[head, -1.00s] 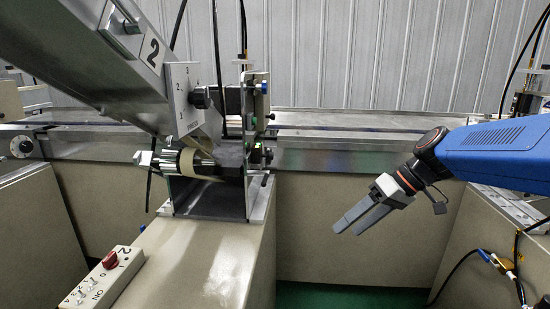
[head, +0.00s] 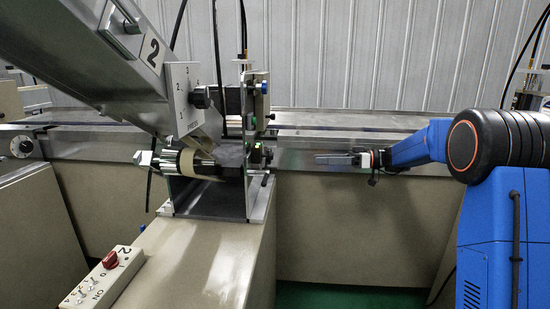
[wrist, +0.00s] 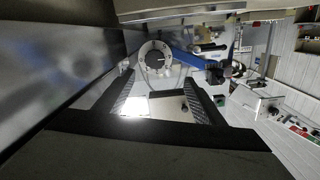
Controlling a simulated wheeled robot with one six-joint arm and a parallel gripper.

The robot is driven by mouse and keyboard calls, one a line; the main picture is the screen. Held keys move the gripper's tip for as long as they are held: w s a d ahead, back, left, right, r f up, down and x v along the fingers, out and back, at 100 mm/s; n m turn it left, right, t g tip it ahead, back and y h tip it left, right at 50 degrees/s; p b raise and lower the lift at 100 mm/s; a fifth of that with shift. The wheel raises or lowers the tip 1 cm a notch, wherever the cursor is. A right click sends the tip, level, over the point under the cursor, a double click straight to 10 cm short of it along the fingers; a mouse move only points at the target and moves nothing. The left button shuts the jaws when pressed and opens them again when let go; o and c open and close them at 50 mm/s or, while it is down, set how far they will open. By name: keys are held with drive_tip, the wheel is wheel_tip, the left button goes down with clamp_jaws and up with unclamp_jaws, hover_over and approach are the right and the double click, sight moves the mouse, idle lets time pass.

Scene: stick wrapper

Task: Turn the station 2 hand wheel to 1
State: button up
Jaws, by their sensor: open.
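The station 2 chute (head: 105,50) slopes down from the upper left and bears a "2". On its lower side is a pale plate (head: 180,98) with small numbers. A black knob (head: 200,97) at the plate's right edge may be the hand wheel; its setting is too small to tell. My gripper (head: 318,158) is open and empty, level, and points left. It is right of the station frame, lower than the knob and apart from it. In the wrist view, my gripper's fingers (wrist: 160,82) are spread, and a round grey flanged disc (wrist: 155,56) shows beyond them; I cannot tell what it is.
A roller assembly (head: 185,160) and upright metal frame (head: 250,140) stand left of my gripper. A switch box (head: 105,275) with a red knob lies at lower left. A steel rail (head: 320,140) runs behind. Space below my gripper is free.

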drive_tip(key=w+a, duration=0.2)
drive_tip(key=a, duration=1.5)
drive_tip(key=shift+a, duration=0.1)
drive_tip(key=c, duration=1.1)
